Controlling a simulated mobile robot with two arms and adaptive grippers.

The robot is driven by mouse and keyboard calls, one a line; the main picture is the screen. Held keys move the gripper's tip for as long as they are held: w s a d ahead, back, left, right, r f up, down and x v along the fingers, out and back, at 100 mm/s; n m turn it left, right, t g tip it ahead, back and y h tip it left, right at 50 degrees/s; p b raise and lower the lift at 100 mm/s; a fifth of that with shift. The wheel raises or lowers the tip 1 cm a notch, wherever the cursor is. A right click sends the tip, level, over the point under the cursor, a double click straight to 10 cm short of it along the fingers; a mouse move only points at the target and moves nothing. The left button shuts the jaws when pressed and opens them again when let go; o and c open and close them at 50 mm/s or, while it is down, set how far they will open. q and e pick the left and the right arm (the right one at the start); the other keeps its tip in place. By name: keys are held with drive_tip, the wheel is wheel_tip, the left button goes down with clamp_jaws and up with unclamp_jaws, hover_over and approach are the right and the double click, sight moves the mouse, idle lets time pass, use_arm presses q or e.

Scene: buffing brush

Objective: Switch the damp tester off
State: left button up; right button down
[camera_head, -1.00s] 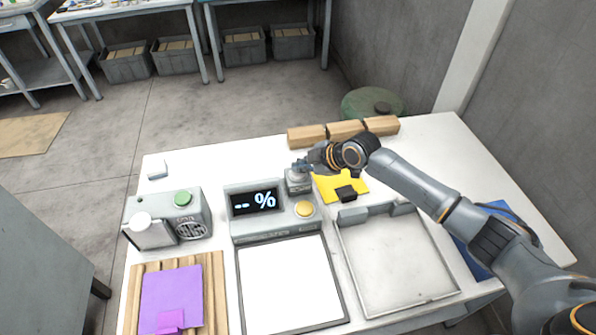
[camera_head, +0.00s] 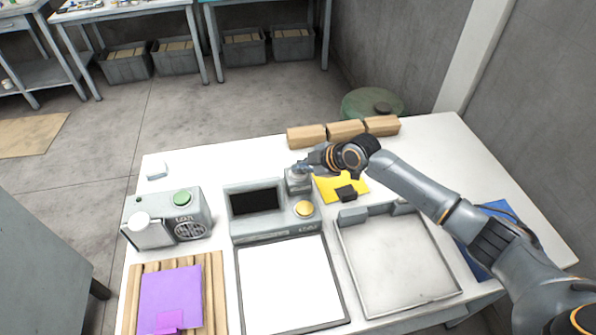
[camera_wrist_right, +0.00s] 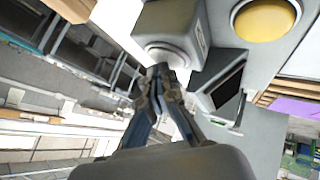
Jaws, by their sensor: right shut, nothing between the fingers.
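The damp tester (camera_head: 262,229) is a grey unit on the white table with a dark, blank screen (camera_head: 252,201), a yellow round button (camera_head: 304,209) and a raised grey block (camera_head: 298,184) at its back right corner. My right gripper (camera_head: 301,166) is shut and empty at the top of that block. In the right wrist view the shut fingertips (camera_wrist_right: 160,72) are at a round pale knob (camera_wrist_right: 167,56) on the block; I cannot tell whether they touch it. The yellow button (camera_wrist_right: 264,18) shows there too. My left gripper is not in view.
A grey device with a green button (camera_head: 182,198) stands at left, above a purple cloth (camera_head: 170,298) on wooden slats. A grey tray (camera_head: 398,262) lies at right, below a yellow cloth (camera_head: 330,187) with a black block. Wooden blocks (camera_head: 345,130) line the back edge.

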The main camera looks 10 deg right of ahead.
drive_tip(key=shift+r, duration=0.3)
drive_tip(key=shift+r+p, duration=0.1)
drive_tip(key=shift+p, duration=0.25)
wheel_tip(320, 180, up, 6)
drive_tip(key=p, duration=0.4)
drive_tip(key=shift+p, duration=0.3)
